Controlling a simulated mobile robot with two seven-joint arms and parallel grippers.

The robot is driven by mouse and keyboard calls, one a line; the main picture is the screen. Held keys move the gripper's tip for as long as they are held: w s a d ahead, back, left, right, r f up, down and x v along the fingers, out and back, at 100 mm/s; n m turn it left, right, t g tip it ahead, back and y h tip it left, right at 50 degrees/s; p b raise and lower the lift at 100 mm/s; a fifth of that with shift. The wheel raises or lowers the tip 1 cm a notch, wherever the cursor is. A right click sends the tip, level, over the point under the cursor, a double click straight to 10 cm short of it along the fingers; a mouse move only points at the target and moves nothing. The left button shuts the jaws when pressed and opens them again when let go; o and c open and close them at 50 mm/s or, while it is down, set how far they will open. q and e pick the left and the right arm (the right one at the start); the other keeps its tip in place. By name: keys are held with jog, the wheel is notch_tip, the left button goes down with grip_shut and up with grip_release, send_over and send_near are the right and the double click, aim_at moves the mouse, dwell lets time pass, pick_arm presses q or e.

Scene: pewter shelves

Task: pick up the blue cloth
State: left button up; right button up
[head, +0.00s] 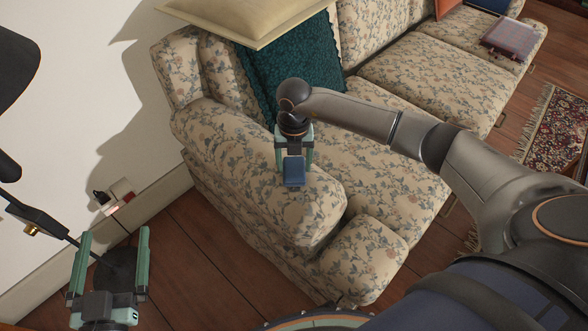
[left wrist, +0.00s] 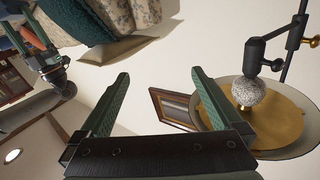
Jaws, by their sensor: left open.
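The blue cloth (head: 294,171) looks like a small folded pad at the front arm of the floral sofa. My right gripper (head: 294,158) is just above the sofa arm, with its two green fingers spread on either side of the cloth. I cannot tell whether the fingers touch the cloth. The right gripper also shows at the upper left of the left wrist view (left wrist: 38,42). My left gripper (head: 110,240) is open and empty, low at the left of the head view, near the wall. Its open fingers also show in the left wrist view (left wrist: 160,85).
The floral sofa (head: 430,82) fills the middle and top, with a teal cushion (head: 300,72) behind my right arm. A black lamp (head: 15,65) stands at the left, near my left gripper. A wall socket (head: 118,193) is close by. Wooden floor (head: 205,265) lies bare before the sofa.

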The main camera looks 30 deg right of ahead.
aim_at(294, 167)
jog(key=c, duration=0.8)
jog(key=shift+r, duration=0.1)
jog(key=shift+r, duration=0.4)
notch_tip(294, 167, up, 3)
jog(key=shift+s+f+p, duration=0.1)
jog(key=shift+p, duration=0.55)
pick_arm(q)
jog(key=s+f+n+g+y+p, duration=0.1)
jog(key=s+f+g, duration=0.3)
jog(key=f, duration=0.4)
jog(key=s+f+n+g+y+p, duration=0.1)
jog(key=s+f+g, duration=0.3)
jog(key=f, duration=0.4)
jog(key=shift+d+f+p, duration=0.15)
jog(key=shift+f+p, duration=0.25)
jog(key=shift+p, duration=0.1)
pick_arm(e)
jog(key=shift+s+a+r, duration=1)
jog(key=shift+s+r, duration=0.55)
jog(key=shift+s, duration=0.5)
jog(key=shift+s+a+r, duration=1.05)
jog(key=shift+s+r, duration=0.5)
jog(key=shift+s, duration=0.55)
jog(key=shift+s+a+r, duration=1)
jog(key=shift+s+r, duration=0.55)
jog(key=shift+s, duration=0.5)
